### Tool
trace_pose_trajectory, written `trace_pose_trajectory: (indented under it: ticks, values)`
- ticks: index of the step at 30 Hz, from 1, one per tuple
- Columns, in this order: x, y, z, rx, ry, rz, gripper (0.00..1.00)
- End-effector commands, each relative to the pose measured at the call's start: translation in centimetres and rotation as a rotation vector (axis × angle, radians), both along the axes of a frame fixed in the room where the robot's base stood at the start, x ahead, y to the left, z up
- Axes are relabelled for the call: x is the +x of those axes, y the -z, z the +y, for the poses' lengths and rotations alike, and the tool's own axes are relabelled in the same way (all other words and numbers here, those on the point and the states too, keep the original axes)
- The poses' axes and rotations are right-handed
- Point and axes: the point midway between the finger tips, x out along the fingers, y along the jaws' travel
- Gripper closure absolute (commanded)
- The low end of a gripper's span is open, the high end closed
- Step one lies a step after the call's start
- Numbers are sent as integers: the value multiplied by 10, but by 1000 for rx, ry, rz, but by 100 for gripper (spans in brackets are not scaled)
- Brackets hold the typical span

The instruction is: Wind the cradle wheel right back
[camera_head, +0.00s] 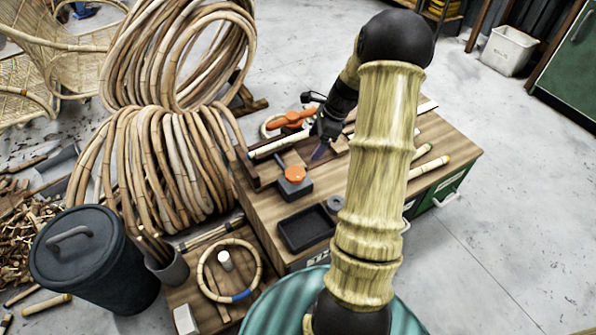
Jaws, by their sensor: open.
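My gripper (320,148) is small and dark in the head view, over the far part of the wooden bench (440,150). It is open. Close to its left is an orange part with arms, like a handwheel (290,119), beside a pale rod (270,147). I cannot tell whether my gripper touches either. Nearer the front, a dark block (293,188) with a round orange knob (295,174) stands on the bench. Which orange part is the cradle wheel is not clear. My arm hides part of the bench's right side.
A black tray (306,229) and a grey ring (335,203) are at the bench's front. Large rattan coils (160,165) stand close to the left. A dark lidded bin (95,262) is at lower left.

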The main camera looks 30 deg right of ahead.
Motion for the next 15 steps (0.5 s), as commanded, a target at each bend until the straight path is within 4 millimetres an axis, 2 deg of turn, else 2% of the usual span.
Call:
trace_pose_trajectory:
  ticks: [1, 15]
  values:
    - [1, 13, 4, 2, -2, 3, 21]
    - [15, 90, 33, 2, -2, 2, 21]
